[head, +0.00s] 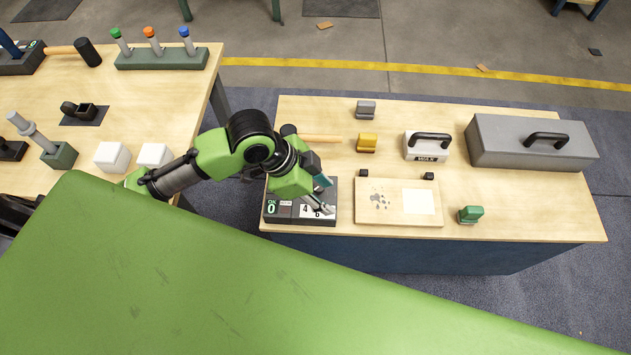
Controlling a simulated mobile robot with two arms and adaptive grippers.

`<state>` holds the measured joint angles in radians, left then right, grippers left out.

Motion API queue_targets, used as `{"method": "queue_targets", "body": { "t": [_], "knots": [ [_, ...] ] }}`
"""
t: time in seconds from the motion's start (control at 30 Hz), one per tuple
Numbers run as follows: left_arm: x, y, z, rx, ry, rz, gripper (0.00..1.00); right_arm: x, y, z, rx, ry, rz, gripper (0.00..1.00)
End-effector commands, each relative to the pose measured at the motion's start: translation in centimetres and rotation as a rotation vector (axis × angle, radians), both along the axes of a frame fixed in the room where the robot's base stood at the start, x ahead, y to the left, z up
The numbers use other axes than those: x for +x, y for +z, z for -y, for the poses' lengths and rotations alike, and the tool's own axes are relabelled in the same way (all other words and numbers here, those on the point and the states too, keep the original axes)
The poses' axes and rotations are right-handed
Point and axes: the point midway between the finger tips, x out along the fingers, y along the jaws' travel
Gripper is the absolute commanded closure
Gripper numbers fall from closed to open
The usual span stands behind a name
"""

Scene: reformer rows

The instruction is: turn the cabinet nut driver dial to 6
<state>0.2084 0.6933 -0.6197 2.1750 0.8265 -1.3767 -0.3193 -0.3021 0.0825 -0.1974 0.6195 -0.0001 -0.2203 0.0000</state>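A dark driver box (287,213) sits at the front left corner of the right bench. Its face shows a green "OK 0" display on the left and a white patch with the digits 4 and 6 on the right. A teal part (322,182) shows just above that patch, partly behind my gripper. My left gripper (321,203) comes down from the left over the right part of the box, close to the digits. Its fingers look small and partly hidden, so I cannot tell whether they touch or hold anything. Any pointer is hidden. My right gripper is out of view.
The right bench also holds a hammer (318,138), a yellow block (367,142), a white case (426,147), a grey toolbox (505,150), a wooden board (400,217) and a green block (470,214). A similar dark box (25,62) stands on the left bench.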

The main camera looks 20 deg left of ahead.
Motion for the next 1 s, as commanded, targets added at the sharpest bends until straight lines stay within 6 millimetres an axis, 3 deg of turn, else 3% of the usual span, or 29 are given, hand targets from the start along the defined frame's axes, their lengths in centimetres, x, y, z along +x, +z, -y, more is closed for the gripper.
{"method": "queue_targets", "body": {
  "t": [0.03,0.2,0.4,0.53,0.67,1.0],
  "knots": [
    [1.3,0.5,-1.6,0.031,-0.041,0.003,0.62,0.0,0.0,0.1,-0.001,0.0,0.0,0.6],
    [3.3,2.0,-5.7,0.067,-0.113,-0.032,0.62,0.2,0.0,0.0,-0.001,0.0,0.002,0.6],
    [4.6,3.6,-8.8,0.072,-0.114,-0.057,0.62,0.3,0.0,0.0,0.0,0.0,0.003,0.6],
    [4.9,3.5,-9.0,0.068,-0.114,-0.063,0.62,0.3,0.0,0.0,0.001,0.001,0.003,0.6],
    [4.9,2.0,-8.4,0.067,-0.115,-0.065,0.62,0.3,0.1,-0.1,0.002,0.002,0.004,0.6],
    [5.7,-4.7,-5.7,0.067,-0.113,-0.065,0.62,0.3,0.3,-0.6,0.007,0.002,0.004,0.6]
  ]
}}
